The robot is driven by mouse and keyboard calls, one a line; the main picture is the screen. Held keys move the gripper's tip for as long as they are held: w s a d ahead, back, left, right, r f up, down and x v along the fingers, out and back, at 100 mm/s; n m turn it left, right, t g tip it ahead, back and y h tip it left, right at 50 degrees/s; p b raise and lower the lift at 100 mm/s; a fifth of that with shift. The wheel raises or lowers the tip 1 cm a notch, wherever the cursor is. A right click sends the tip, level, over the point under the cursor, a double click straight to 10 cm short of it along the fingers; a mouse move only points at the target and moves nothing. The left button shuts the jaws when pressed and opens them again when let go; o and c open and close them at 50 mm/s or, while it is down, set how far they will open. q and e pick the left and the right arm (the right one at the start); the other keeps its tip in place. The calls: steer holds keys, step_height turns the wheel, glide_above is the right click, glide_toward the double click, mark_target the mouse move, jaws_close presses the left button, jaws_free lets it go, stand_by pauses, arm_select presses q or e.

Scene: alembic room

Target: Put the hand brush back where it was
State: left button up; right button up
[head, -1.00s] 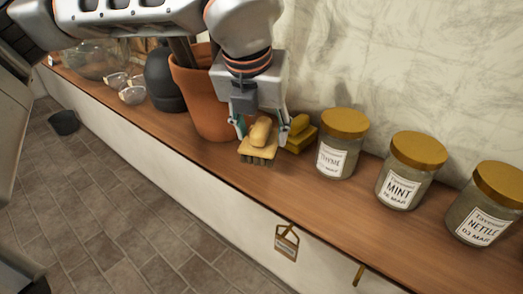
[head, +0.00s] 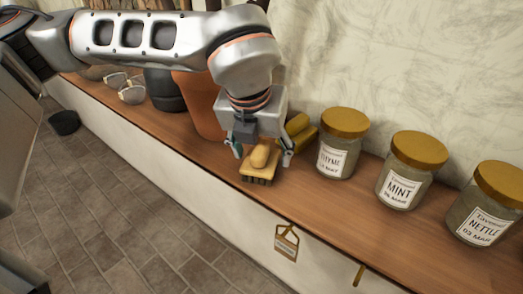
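The hand brush (head: 260,158), with a rounded wooden handle, tan block and dark bristles, sits bristles down on the wooden shelf (head: 330,205), near its front edge. My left gripper (head: 261,153) is over it from above, with one finger on each side of the brush. The fingers look spread, with small gaps to the brush's sides. My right gripper is not in view.
A yellow object (head: 301,132) lies just behind the gripper. Jars of thyme (head: 338,160), mint (head: 403,190) and nettle (head: 480,225) stand to the right. A terracotta pot (head: 203,110) and dark vessel (head: 163,90) stand left.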

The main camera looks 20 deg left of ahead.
arm_select(q)
steer(key=shift+r, duration=0.1)
steer(key=shift+r, duration=0.15)
steer(key=v, duration=1.1)
steer(key=shift+s+r, duration=0.25)
steer(key=shift+r, duration=0.1)
